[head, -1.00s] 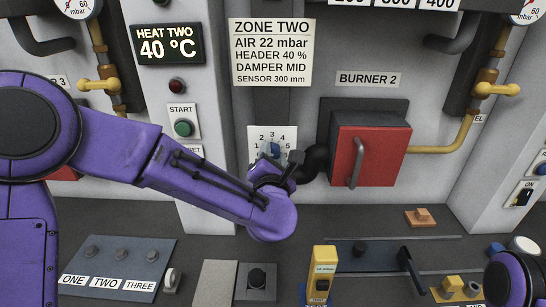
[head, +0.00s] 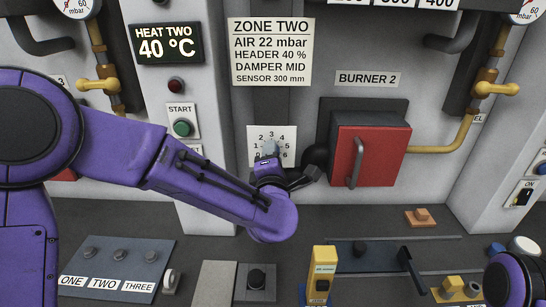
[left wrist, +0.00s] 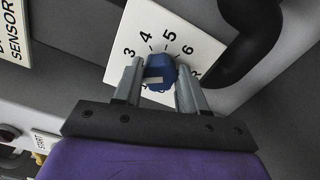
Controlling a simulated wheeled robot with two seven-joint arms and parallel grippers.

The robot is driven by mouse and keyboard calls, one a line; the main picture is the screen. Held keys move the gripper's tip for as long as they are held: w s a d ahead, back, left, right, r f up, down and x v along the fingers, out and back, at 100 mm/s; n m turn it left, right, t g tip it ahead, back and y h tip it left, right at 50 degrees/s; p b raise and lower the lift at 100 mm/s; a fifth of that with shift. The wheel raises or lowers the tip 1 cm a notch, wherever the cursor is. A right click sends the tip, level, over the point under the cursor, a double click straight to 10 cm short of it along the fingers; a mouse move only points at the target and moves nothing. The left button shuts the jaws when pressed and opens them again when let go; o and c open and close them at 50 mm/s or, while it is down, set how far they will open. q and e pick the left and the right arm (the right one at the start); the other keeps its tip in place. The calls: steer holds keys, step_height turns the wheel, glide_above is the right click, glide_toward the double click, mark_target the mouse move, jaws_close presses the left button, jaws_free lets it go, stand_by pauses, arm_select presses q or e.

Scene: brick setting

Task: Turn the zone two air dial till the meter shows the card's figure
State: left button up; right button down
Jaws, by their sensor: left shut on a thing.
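The zone two card (head: 270,52) on the wall reads AIR 22 mbar. Below it is a white dial plate (head: 288,134) with printed numbers and a blue knob; the plate shows in the left wrist view (left wrist: 200,45). My left gripper (head: 269,154) is shut on the blue knob (left wrist: 161,70), one finger on each side. A pale mark shows on the knob. In the head view the gripper hides part of the knob and lower numbers. A yellow handheld meter (head: 324,262) stands at the front; its reading is too small to tell. My right gripper is out of view.
The red burner door (head: 380,155) and a dark curved pipe (head: 316,158) are just right of the dial. A START button (head: 183,128) is on the left column. A panel labelled ONE, TWO, THREE (head: 140,262) lies at the lower left.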

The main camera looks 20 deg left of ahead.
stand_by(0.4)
arm_select(q)
steer(key=o, duration=1.1)
steer(key=shift+c, duration=0.2)
steer(key=b+v, duration=0.3)
steer(key=v, duration=0.7)
steer(key=shift+s, duration=0.25)
steer(key=shift+d, duration=0.1)
